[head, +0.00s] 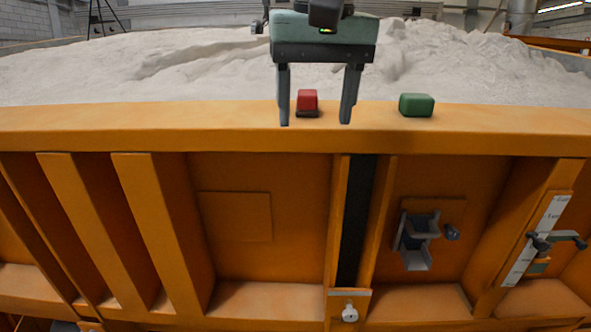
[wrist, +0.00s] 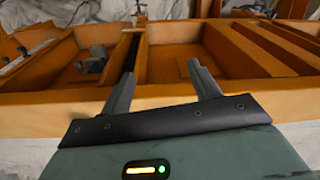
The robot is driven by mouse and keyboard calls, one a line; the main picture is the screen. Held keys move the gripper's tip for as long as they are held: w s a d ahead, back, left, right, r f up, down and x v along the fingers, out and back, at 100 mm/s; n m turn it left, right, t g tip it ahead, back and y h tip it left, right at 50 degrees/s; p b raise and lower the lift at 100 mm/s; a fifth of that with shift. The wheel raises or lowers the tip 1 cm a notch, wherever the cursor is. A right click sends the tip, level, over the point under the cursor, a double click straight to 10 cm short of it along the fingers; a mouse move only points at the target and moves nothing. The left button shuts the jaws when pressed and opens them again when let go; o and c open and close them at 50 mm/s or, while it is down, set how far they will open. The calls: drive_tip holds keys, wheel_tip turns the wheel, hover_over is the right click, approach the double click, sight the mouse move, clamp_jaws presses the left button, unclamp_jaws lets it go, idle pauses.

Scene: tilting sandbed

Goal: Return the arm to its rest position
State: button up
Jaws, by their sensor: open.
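My gripper (head: 316,120) hangs at the top middle of the head view, its two fingers pointing down and spread apart. It is open, with nothing held between the fingers. Beyond the fingers, a red block (head: 307,100) on a dark base shows between them on the rim of the sandbed. In the wrist view my gripper (wrist: 161,85) shows its two fingers apart, pointing toward the orange side wall of the bed (wrist: 150,97).
The orange sandbed rim (head: 200,139) runs across the head view, with pale sand (head: 130,65) behind. A green block (head: 416,105) sits on the rim to the right. Below are a grey bracket (head: 416,240), a scale with a lever (head: 535,240) and a white knob (head: 349,314).

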drive_tip(key=s+d+f+n+g+b, duration=0.1)
drive_tip(key=s+f, duration=0.5)
drive_tip(key=f, duration=0.6)
drive_tip(key=s+d+f+n+g+b, duration=0.1)
drive_tip(key=s+d+f+n+b, duration=0.2)
drive_tip(key=f, duration=1)
drive_tip(key=s+d+f+n+g+b, duration=0.1)
drive_tip(key=s+d+f+b, duration=0.4)
drive_tip(key=f, duration=0.7)
drive_tip(key=s+d+n, duration=0.1)
drive_tip(key=s+d, duration=0.1)
drive_tip(key=s, duration=0.2)
drive_tip(key=shift+s+d+f, duration=0.3)
drive_tip(key=shift+s+f, duration=0.05)
drive_tip(key=shift+f, duration=0.05)
